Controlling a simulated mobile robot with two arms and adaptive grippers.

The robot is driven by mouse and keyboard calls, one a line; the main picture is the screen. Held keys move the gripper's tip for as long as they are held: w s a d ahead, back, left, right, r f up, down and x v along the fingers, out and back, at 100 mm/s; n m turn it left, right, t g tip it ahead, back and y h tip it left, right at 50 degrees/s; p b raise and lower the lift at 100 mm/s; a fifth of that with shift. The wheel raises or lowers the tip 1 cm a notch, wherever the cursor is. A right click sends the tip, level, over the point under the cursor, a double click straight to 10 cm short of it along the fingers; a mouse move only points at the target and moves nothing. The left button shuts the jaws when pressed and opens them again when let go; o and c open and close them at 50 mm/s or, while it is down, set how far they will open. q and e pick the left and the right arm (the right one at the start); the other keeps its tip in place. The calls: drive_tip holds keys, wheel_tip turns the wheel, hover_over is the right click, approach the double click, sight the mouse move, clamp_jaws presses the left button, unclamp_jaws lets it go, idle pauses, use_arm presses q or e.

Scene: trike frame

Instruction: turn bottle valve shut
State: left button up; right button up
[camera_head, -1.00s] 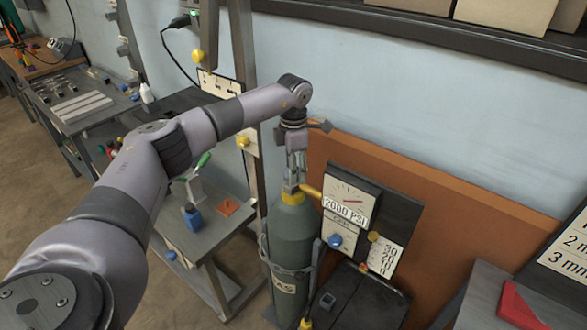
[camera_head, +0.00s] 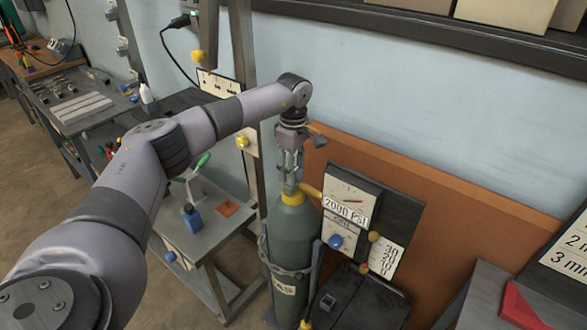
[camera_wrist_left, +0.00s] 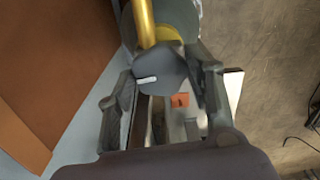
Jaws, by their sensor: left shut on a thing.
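The gas bottle (camera_head: 293,235) stands upright, dark green with a yellow collar (camera_head: 293,198) at its neck. My left gripper (camera_head: 290,178) points down over the bottle's top. It is shut on the bottle valve, a dark grey knob (camera_wrist_left: 160,72) with a white mark, which sits between the fingers (camera_wrist_left: 163,90) in the left wrist view. A brass pipe (camera_wrist_left: 144,22) runs out from the valve side. It leads toward a gauge panel (camera_head: 352,195) reading 2000 PSI in the head view. The fingers partly hide the valve there. My right gripper is not in view.
A chain (camera_head: 285,268) goes around the bottle. A black box (camera_head: 355,300) stands right of it, in front of an orange board (camera_head: 440,230). A dark post (camera_head: 243,60) rises behind my arm.

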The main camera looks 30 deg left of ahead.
use_arm(q)
drive_tip(key=shift+m, duration=0.6)
drive_tip(key=o, duration=1.2)
drive_tip(key=shift+c, duration=0.2)
wheel_tip(320, 180, up, 12)
idle(0.3)
